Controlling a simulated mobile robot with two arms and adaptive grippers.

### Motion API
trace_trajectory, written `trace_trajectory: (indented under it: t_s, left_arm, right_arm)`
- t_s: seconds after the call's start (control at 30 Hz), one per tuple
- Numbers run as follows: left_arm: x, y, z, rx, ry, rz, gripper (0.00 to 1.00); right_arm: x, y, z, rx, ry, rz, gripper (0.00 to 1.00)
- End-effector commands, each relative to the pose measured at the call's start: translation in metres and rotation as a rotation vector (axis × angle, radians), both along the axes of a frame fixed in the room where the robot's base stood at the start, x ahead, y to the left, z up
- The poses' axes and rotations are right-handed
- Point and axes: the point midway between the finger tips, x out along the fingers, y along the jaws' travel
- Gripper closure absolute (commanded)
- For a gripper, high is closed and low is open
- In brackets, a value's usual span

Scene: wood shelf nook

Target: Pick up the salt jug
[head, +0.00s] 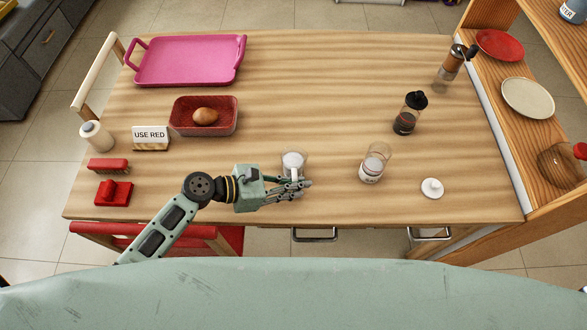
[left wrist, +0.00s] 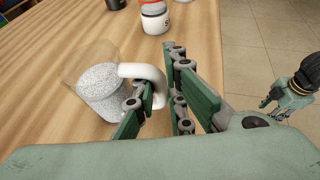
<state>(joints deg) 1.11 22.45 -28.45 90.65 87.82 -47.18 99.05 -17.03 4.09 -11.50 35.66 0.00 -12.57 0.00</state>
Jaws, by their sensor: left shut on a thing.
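The salt jug (head: 293,159) is a clear jug with white grains inside and a white handle. It stands upright near the table's front edge. In the left wrist view the jug (left wrist: 103,92) is at the left, with its handle (left wrist: 152,76) toward my fingers. My left gripper (head: 300,187) is at the handle side of the jug, its fingers shut on the handle; the exact contact is partly hidden by the fingers. My right gripper (left wrist: 275,100) shows small at the right edge of the left wrist view, apart from the jug; its opening is unclear.
A labelled glass shaker (head: 373,165) and a white lid (head: 432,188) are to the right. A dark-lidded jar (head: 409,114) and a mill (head: 453,62) stand farther back. A red basket (head: 188,129), a USE RED sign (head: 151,138) and a pink tray (head: 190,60) are left. The middle is clear.

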Motion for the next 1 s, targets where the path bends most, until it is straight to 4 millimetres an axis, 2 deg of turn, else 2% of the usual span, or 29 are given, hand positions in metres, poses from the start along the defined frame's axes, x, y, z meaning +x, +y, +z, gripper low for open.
trace_trajectory:
  t_s: [0.2,0.67,1.0]
  left_arm:
    - [0.0,0.0,0.001,-0.001,-0.002,0.001,1.0]
    - [0.001,0.0,0.003,-0.002,-0.003,0.0,1.0]
    - [0.001,0.0,0.02,-0.001,-0.005,-0.001,1.0]
  right_arm:
    - [-0.006,-0.007,0.0,-0.009,0.01,0.002,0.6]
    - [-0.006,-0.01,0.0,-0.011,0.009,0.003,0.6]
    - [-0.005,-0.009,0.002,-0.011,0.007,0.003,0.6]
